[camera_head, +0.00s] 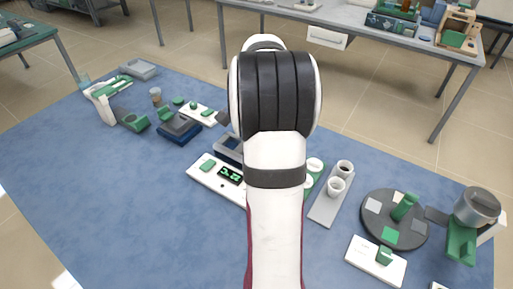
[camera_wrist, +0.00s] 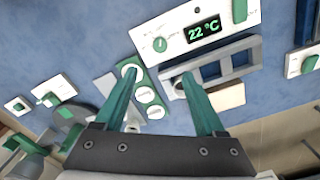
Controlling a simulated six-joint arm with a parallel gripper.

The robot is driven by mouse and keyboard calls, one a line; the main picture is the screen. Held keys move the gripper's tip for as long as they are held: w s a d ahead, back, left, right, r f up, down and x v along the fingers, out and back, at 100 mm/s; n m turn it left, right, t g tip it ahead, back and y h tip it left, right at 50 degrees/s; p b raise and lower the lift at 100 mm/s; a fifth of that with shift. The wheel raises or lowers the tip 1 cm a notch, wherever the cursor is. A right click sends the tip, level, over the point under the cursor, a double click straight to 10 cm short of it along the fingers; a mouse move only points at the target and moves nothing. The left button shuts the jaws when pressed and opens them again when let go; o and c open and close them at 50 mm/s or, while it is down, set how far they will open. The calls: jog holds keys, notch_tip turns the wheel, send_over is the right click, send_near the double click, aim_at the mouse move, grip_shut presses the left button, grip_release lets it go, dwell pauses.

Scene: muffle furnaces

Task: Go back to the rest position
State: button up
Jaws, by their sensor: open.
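My gripper (camera_wrist: 160,76) shows in the wrist view, with two green fingers spread wide apart and nothing between them. In the head view my white and black arm reaches forward over the blue table, and it hides the gripper there. A white panel (camera_wrist: 171,35) with a green display reading 22 °C lies beyond the fingertips in the wrist view. It also shows left of my arm in the head view (camera_head: 201,174). A dark grey frame-like unit (camera_wrist: 236,57) lies beside the panel, near the right finger.
Right of my arm are a grey tray (camera_head: 323,212) with cups, a round dark plate (camera_head: 376,236) and a grey metal vessel (camera_head: 477,205). Several small devices stand at the left, including a dark blue one (camera_head: 178,133). The blue table's (camera_head: 110,215) front left is clear.

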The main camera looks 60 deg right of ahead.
jog(key=shift+a, duration=0.1)
jog(key=a+r+n+y, duration=0.1)
jog(key=a+r+n, duration=0.3)
jog(key=a, duration=0.8)
jog(key=a+r+n, duration=0.1)
jog(key=a+n, duration=0.5)
jog(key=a, duration=0.6)
jog(key=s+a+f+n, duration=0.2)
jog(key=s+a+n, duration=0.6)
jog(key=s+a, duration=0.3)
jog(key=shift+a+y, duration=0.4)
jog(key=shift+a, duration=0.25)
